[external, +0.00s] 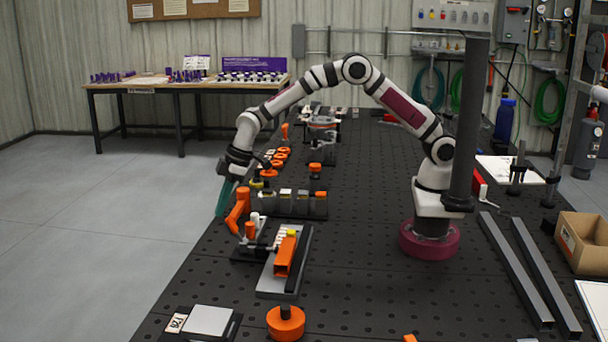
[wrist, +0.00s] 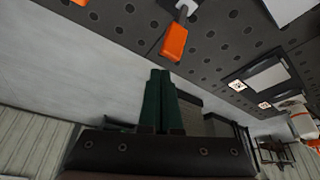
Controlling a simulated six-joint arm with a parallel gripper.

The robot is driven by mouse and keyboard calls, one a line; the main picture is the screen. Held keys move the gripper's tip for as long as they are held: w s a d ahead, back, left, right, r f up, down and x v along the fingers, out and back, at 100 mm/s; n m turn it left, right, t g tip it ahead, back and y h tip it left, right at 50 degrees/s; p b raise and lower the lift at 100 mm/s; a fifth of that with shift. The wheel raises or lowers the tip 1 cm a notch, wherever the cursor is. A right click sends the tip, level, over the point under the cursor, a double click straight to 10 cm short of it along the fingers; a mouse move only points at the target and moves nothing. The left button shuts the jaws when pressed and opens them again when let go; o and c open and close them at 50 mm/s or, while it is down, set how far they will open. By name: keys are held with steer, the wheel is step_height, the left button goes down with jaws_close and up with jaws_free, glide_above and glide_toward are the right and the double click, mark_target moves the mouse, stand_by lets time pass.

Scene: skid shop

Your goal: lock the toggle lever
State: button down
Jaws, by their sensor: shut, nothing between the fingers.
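The orange toggle lever (external: 238,212) stands raised and tilted on a clamp at the left edge of the black table. An orange bar (external: 285,255) lies beside the clamp on a grey plate (external: 272,285). My gripper (external: 220,212) has teal fingers and is shut and empty, pointing down just left of the lever. In the wrist view my gripper (wrist: 160,74) shows its fingers together, and an orange handle (wrist: 175,42), likely the lever, lies just beyond the tips. I cannot tell whether they touch. The clamp's tip is partly hidden by the bar.
A row of small blocks on a dark rack (external: 292,205) stands behind the clamp. An orange round knob (external: 286,323) and a flat scale-like box (external: 208,321) are at the front. The table middle is clear. Open floor lies left of the table edge.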

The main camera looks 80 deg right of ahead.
mark_target(233, 223)
steer(key=shift+f, duration=0.15)
step_height(233, 223, down, 3)
steer(key=shift+r, duration=0.2)
stand_by(0.4)
steer(key=shift+s, duration=3.3)
